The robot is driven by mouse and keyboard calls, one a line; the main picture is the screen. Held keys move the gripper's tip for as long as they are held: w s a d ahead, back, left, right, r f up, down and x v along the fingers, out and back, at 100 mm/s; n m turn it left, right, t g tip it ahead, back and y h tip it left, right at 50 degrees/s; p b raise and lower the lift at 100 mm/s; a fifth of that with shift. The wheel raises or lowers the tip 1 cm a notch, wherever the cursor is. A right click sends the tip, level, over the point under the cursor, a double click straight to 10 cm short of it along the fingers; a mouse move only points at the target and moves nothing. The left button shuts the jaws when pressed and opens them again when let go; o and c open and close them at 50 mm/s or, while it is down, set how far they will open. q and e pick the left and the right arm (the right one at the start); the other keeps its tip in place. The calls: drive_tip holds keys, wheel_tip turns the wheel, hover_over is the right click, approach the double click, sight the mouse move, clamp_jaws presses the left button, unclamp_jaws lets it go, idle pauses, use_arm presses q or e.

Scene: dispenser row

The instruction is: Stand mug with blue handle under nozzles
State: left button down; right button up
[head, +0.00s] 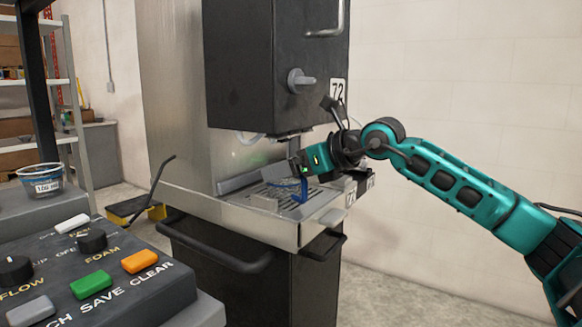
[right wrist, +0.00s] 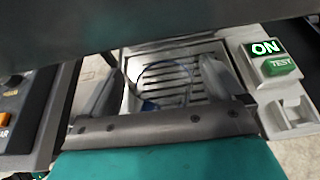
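A clear mug with a blue handle (head: 303,189) is on the slotted drip tray, below the dark dispenser head. Its see-through body is hard to make out in the head view. In the right wrist view a thin blue rim and part of the blue handle (right wrist: 150,106) show between the fingers. My right gripper (head: 294,170) is at the mug from the right. Its two fingers (right wrist: 165,85) are spread, one on each side of the mug, with no clear contact. The nozzle (head: 252,138) under the head is partly visible. My left gripper is out of view.
The metal drip tray (head: 240,217) has a raised front edge and dark handles below. A panel with coloured buttons (head: 90,284) and a labelled tub (head: 41,180) stand at the left. A lit ON sign (right wrist: 265,47) is right of the tray.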

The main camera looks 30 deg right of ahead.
drive_tip(key=shift+o, duration=0.2)
drive_tip(key=shift+s+d, duration=0.15)
drive_tip(key=shift+s, duration=0.05)
use_arm(q)
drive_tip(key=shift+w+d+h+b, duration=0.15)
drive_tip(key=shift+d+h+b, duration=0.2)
drive_tip(key=shift+b, duration=0.45)
use_arm(e)
drive_tip(key=v, duration=1.2)
drive_tip(key=shift+s, duration=0.25)
drive_tip(key=shift+r, duration=0.15)
